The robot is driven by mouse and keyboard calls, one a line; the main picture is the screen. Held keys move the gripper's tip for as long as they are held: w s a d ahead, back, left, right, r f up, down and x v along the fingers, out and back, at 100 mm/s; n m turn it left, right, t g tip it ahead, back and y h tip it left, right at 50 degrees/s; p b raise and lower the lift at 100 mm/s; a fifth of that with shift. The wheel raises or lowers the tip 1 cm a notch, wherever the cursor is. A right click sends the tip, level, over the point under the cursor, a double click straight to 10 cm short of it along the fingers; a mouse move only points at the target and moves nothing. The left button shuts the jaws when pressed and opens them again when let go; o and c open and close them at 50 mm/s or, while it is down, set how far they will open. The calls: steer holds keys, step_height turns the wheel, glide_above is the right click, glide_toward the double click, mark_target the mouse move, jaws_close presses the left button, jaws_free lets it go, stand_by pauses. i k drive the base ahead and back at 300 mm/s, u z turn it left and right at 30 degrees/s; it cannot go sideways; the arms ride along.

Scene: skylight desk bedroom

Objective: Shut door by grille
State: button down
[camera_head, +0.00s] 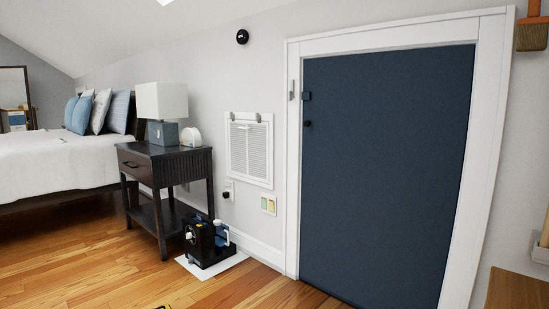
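A dark blue door (385,170) stands in a white frame (292,190) to the right of a white wall grille (249,150). A small dark knob (307,124) and a dark latch piece (307,96) sit near its upper left edge, beside a small metal plate on the frame. The panel sits within or very near the frame; I cannot tell whether it is fully shut or slightly ajar. Its lower right part runs out of the picture. My gripper is not in view.
A dark nightstand (165,158) with a lamp (162,101) stands left of the grille, beside a bed (55,160). A black device (205,243) sits on a white mat (234,260) on the floor. A wooden surface (518,290) is at lower right.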

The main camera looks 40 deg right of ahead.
mark_target(384, 133)
steer(key=z, duration=0.45)
steer(key=i, duration=0.8)
steer(key=z, duration=0.75)
